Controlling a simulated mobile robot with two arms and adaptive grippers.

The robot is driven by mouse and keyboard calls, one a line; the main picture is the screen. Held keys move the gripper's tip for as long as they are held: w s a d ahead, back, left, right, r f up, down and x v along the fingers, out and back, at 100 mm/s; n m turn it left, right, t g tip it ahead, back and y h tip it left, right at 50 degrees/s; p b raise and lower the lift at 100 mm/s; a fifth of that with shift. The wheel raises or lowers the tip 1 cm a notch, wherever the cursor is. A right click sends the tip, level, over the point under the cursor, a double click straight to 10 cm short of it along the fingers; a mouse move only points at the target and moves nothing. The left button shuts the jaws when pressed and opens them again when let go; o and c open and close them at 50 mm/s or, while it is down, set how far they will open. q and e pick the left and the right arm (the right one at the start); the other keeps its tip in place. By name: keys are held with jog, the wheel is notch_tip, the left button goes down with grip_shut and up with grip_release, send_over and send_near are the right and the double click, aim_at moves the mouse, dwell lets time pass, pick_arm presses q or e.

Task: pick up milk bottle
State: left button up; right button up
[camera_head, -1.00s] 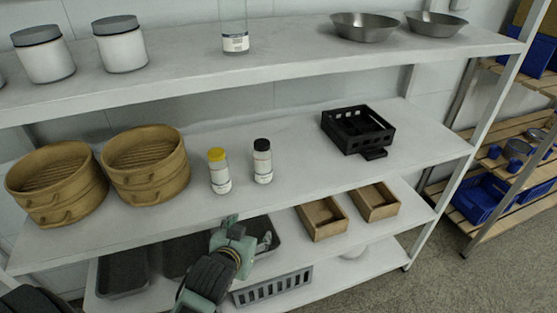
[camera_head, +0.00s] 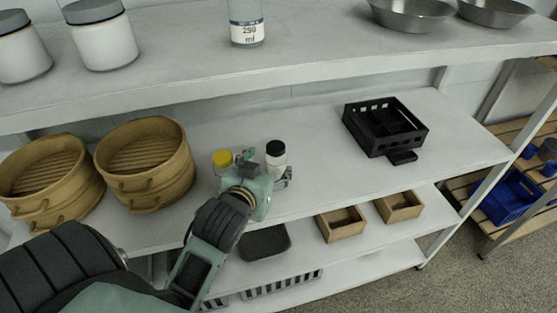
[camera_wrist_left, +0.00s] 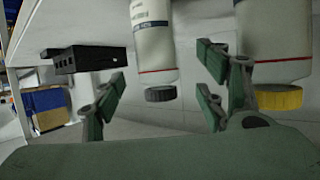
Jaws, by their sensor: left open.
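A white bottle with a black cap (camera_head: 276,158) and a white bottle with a yellow cap (camera_head: 222,159) stand upright on the middle shelf. Their labels are unreadable, so I cannot tell which is the milk bottle. My left gripper (camera_head: 268,172) is open in front of the black-capped bottle and partly hides both. In the left wrist view, which is upside down, the black-capped bottle (camera_wrist_left: 152,45) shows between the spread fingers (camera_wrist_left: 160,86). The yellow-capped bottle (camera_wrist_left: 277,96) is beyond the right finger. Contact is not clear. My right gripper is out of view.
Two bamboo steamers (camera_head: 146,195) stand left of the bottles, and a black slotted crate (camera_head: 385,128) stands to the right. The upper shelf (camera_head: 330,55) holds jars, a clear bottle (camera_head: 246,25) and metal bowls. Wooden boxes (camera_head: 342,224) lie on the lower shelf.

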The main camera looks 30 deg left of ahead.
aim_at(276, 158)
pick_arm(q)
jog(key=shift+w, duration=0.55)
jog(key=p+x, duration=0.2)
jog(key=x, duration=0.3)
jog(key=shift+w, duration=0.1)
jog(key=shift+r, duration=0.1)
jog(key=c, duration=1.3)
jog(key=shift+c, duration=0.7)
